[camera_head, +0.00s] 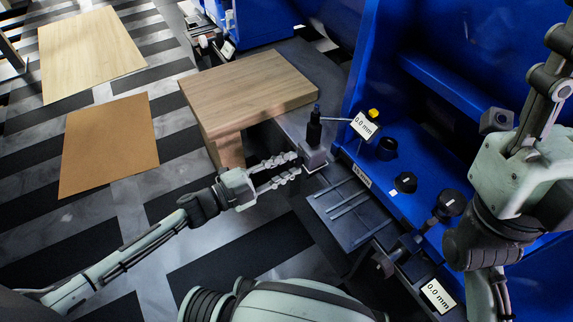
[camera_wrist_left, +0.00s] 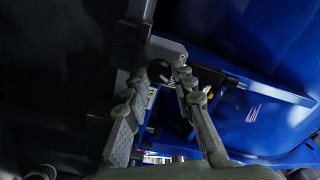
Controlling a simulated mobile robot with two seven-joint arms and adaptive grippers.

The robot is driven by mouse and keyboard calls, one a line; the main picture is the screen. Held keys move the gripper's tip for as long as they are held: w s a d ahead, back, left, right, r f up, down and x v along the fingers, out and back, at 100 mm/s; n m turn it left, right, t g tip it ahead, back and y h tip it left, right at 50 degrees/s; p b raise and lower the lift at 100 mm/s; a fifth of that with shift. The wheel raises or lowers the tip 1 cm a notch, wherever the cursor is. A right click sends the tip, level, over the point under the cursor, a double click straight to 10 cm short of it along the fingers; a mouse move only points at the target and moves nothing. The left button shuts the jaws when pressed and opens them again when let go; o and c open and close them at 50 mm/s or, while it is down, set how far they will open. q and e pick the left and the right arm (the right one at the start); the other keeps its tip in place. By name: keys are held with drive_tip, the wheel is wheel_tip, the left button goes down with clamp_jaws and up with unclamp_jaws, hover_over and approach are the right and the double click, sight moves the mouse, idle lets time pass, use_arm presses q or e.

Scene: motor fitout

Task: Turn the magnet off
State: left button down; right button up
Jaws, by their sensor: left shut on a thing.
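The magnet base (camera_head: 313,157) is a small grey block with a black post on top, at the edge of the blue machine in the head view. My left gripper (camera_head: 296,167) reaches it from the left, its two fingers spread a little apart and closed on part of it. In the left wrist view the magnet base (camera_wrist_left: 168,48) is a grey block between the fingertips (camera_wrist_left: 160,82), with a dark round knob (camera_wrist_left: 158,70). Which way the knob is turned cannot be told. My right gripper (camera_head: 545,95) is at the right edge, partly cut off; its fingertips are unclear.
A dark slotted table (camera_head: 350,215) lies below the magnet base. Striped floor lies left.

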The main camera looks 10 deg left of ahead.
use_arm(q)
drive_tip(key=shift+m, duration=1.1)
drive_tip(key=c, duration=1.3)
unclamp_jaws()
drive_tip(key=shift+o, duration=0.2)
drive_tip(key=v, duration=1.2)
